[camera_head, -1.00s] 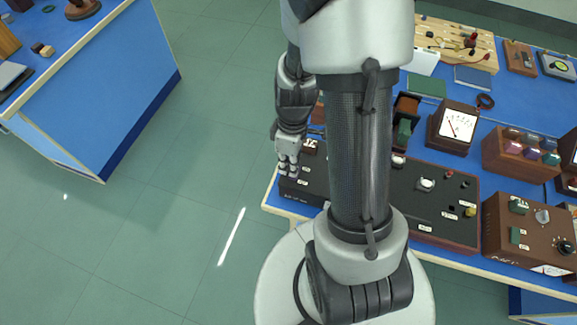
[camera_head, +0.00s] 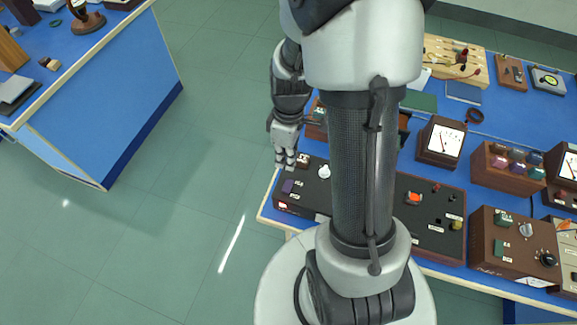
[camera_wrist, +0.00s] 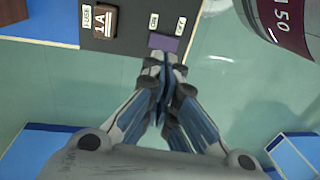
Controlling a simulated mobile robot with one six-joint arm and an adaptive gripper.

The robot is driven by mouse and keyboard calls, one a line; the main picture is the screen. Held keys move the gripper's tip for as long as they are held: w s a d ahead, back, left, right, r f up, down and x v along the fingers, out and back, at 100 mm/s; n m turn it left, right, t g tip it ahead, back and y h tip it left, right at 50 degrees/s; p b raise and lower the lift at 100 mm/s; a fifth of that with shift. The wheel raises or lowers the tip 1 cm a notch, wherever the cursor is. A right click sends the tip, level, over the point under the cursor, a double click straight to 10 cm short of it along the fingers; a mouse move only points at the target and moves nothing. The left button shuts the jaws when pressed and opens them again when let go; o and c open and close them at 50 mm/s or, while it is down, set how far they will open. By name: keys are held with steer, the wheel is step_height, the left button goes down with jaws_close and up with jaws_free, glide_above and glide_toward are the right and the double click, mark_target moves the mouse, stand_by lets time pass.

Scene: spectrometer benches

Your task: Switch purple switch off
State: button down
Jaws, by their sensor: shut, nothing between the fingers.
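The purple switch (camera_head: 288,186) is on the left end of a black panel box (camera_head: 307,198) at the bench's left front corner. In the wrist view the purple switch (camera_wrist: 163,42) shows just beyond my fingertips, with two small labels beside it, too small to read surely. My gripper (camera_head: 287,161) is shut and empty, beside the panel's left end and, in the head picture, just above the switch. In the wrist view my gripper (camera_wrist: 165,65) has its fingertips together at the switch's near edge. I cannot tell whether they touch it, or which way the switch is tipped.
A fuse block marked 1A (camera_wrist: 103,22) is near the switch. A white knob (camera_head: 322,172) and an orange-red lamp (camera_head: 413,198) are on the panel. A meter (camera_head: 441,141) and a brown control box (camera_head: 510,240) stand rightward. Open floor (camera_head: 215,185) lies left, before another bench (camera_head: 110,100).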

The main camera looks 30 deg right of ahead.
step_height(320, 180, up, 6)
steer(key=p, duration=0.2)
glide_above(282, 189)
steer(key=w+d, duration=0.3)
steer(key=shift+r, duration=0.2)
steer(key=shift+d, duration=0.1)
steer(key=shift+s+f+b, duration=0.1)
steer(key=shift+s+b, duration=0.05)
steer(key=shift+b, duration=0.75)
steer(key=shift+s+a+r+b, duration=0.3)
steer(key=shift+a+b, duration=0.2)
steer(key=shift+b, duration=0.65)
steer(key=f+b, duration=0.2)
steer(key=f, duration=0.2)
steer(key=a+f+b, duration=0.1)
steer(key=f, duration=0.4)
steer(key=s+f+b, duration=0.1)
steer(key=f+b, duration=0.1)
steer(key=f, duration=0.3)
steer(key=shift+a+b, duration=0.25)
steer(key=shift+b, duration=0.05)
